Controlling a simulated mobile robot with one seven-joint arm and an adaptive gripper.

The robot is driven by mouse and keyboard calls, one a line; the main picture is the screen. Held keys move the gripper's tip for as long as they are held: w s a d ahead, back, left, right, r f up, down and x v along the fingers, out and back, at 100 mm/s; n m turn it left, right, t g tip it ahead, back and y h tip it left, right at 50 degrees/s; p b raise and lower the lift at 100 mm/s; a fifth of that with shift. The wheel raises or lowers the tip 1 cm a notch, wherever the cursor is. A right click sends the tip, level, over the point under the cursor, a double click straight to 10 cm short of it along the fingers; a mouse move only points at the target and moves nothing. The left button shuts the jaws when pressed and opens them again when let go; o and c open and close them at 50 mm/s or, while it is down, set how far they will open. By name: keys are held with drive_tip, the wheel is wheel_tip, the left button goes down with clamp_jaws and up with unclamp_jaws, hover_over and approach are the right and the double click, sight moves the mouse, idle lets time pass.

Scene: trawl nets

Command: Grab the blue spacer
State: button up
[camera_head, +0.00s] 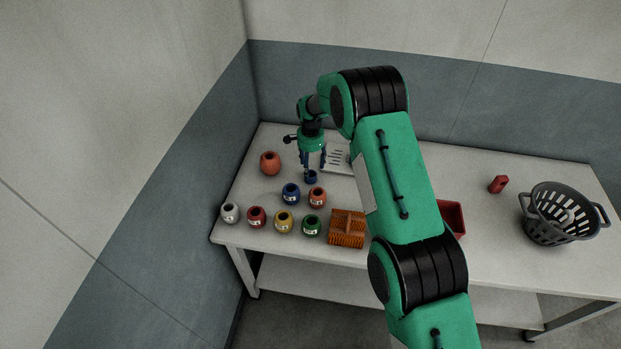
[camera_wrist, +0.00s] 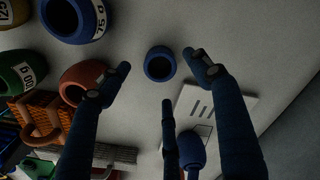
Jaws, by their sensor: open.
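The blue spacer (camera_head: 311,177) is a small dark blue ring standing on the table, with its dark hole facing up. It also shows in the wrist view (camera_wrist: 160,64), upper middle. My gripper (camera_head: 312,164) points down just above it, with its blue fingers spread and nothing held. In the wrist view the fingertips lie around the ring on the left, right and below, with gaps between. I cannot tell the exact height left between tips and ring.
A blue labelled jar (camera_head: 291,194) and an orange jar (camera_head: 317,197) stand close in front. More jars, an orange slatted holder (camera_head: 347,228) and a plain terracotta pot (camera_head: 270,162) are nearby. A white printed sheet (camera_head: 338,158) lies behind right. A grey basket (camera_head: 540,228) stands far right.

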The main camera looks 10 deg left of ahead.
sight(311, 175)
drive_tip(key=shift+f, duration=0.3)
drive_tip(key=shift+f, duration=0.1)
drive_tip(key=shift+f, duration=2.5)
drive_tip(key=shift+c, duration=0.5)
drive_tip(key=c, duration=1.2)
